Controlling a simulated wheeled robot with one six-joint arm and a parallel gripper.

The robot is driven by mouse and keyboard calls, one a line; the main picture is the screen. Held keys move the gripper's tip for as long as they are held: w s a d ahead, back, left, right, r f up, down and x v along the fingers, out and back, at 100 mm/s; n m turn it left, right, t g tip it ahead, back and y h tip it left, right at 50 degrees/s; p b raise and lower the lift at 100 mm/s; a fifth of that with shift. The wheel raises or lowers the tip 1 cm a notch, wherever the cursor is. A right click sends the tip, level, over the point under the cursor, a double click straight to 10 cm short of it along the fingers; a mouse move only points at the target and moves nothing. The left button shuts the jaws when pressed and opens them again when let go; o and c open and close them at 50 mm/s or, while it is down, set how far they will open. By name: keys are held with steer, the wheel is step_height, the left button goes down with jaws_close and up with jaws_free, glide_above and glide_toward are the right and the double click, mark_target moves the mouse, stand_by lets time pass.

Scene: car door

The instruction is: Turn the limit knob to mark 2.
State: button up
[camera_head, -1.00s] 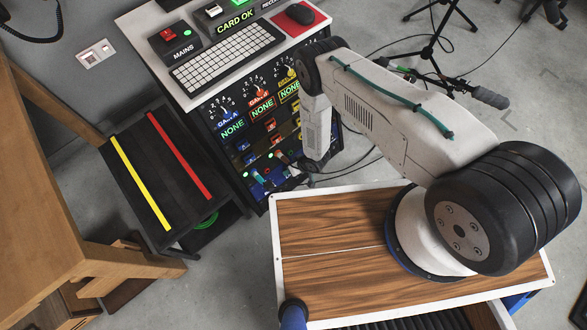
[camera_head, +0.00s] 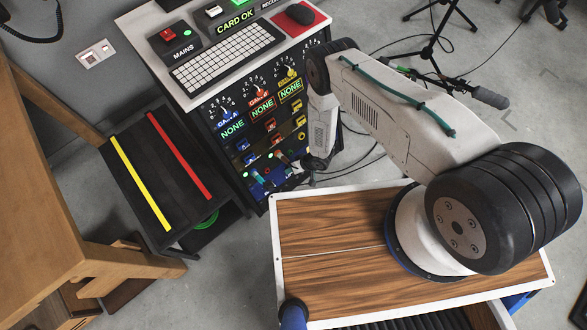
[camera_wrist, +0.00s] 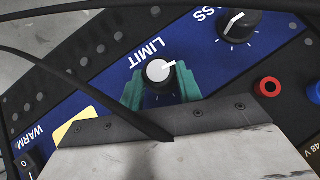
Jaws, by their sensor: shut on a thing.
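The limit knob (camera_wrist: 160,73) is a round knob with a light cap and a white pointer, on a blue panel strip under the word LIMIT in the wrist view. Its pointer aims right and slightly up in that view. My gripper (camera_wrist: 161,87) has green fingertips on both sides of the knob and is shut on it. The marks around the knob are mostly hidden by the fingers, so I cannot read its number. In the head view the knob cannot be made out behind my arm.
The BASS-side knob (camera_wrist: 239,24) sits up and to the right. A red socket (camera_wrist: 268,87) and a blue socket (camera_wrist: 314,93) lie to the right. A dark cable (camera_wrist: 110,97) crosses the wrist view. A keyboard (camera_head: 228,58) lies on the console top; a black bench (camera_head: 157,165) stands left.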

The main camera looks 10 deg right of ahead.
steer(key=shift+w+d+f+m+g+y, duration=0.15)
steer(key=shift+m+g+y, duration=0.1)
steer(key=shift+m+y, duration=0.3)
steer(key=shift+s+d+m+g+y, duration=0.15)
steer(key=shift+m+g+y, duration=0.1)
steer(key=shift+m+y, duration=0.25)
steer(key=shift+w+d+f+m+y, duration=0.1)
steer(key=shift+d+f+m+y, duration=0.05)
steer(key=shift+m+y, duration=1.1)
steer(key=shift+y, duration=0.3)
steer(key=o, duration=1)
steer(key=v, duration=0.7)
steer(key=shift+d+r, duration=0.2)
steer(key=shift+d, duration=0.15)
steer(key=shift+w, duration=0.1)
